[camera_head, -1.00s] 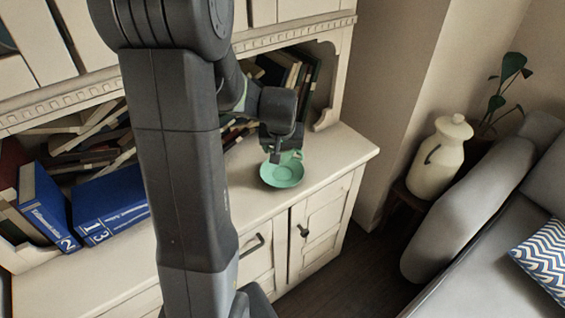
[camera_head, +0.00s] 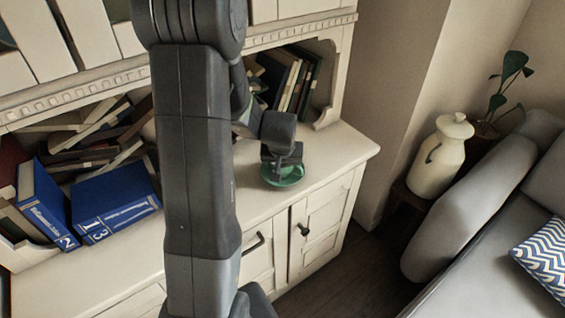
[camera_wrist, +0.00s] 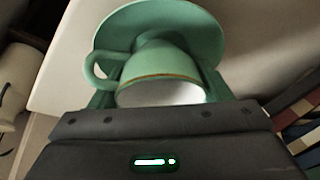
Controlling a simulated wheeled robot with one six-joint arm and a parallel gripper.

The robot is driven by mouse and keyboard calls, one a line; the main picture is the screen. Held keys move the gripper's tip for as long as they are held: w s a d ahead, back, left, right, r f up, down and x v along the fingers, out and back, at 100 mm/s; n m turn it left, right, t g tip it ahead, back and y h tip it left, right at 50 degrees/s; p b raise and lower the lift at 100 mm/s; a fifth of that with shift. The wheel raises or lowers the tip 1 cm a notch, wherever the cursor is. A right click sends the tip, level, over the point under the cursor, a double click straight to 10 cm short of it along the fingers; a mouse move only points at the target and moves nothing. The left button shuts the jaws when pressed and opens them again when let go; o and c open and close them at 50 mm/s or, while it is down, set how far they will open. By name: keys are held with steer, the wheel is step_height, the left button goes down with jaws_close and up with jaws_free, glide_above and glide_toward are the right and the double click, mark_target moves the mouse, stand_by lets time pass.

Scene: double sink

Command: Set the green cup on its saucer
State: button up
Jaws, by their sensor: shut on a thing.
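The green cup (camera_wrist: 160,68) shows in the wrist view with its handle at the left and its pale inside facing the camera. My gripper (camera_wrist: 158,90) is shut on the cup, a finger on either side. The green saucer (camera_wrist: 128,22) shows beyond the cup. In the head view, my gripper (camera_head: 283,168) is right over the saucer (camera_head: 290,183), which lies on the cabinet top, and hides most of the cup. The cup is over the saucer, but I cannot tell whether its base touches it.
The cream cabinet top (camera_head: 325,158) is clear to the right of the saucer. Books (camera_head: 295,78) stand in the shelf behind it. Blue binders (camera_head: 112,203) lie at the left. A cream milk can (camera_head: 440,158) stands beyond the cabinet, beside a grey sofa (camera_head: 480,215).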

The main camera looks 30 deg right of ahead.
steer(key=o, duration=1)
steer(key=shift+o, duration=0.2)
steer(key=shift+r+p, duration=0.45)
steer(key=shift+p, duration=0.2)
steer(key=v, duration=1.1)
steer(key=shift+s+r, duration=0.2)
steer(key=shift+r, duration=0.05)
steer(key=shift+a, duration=0.15)
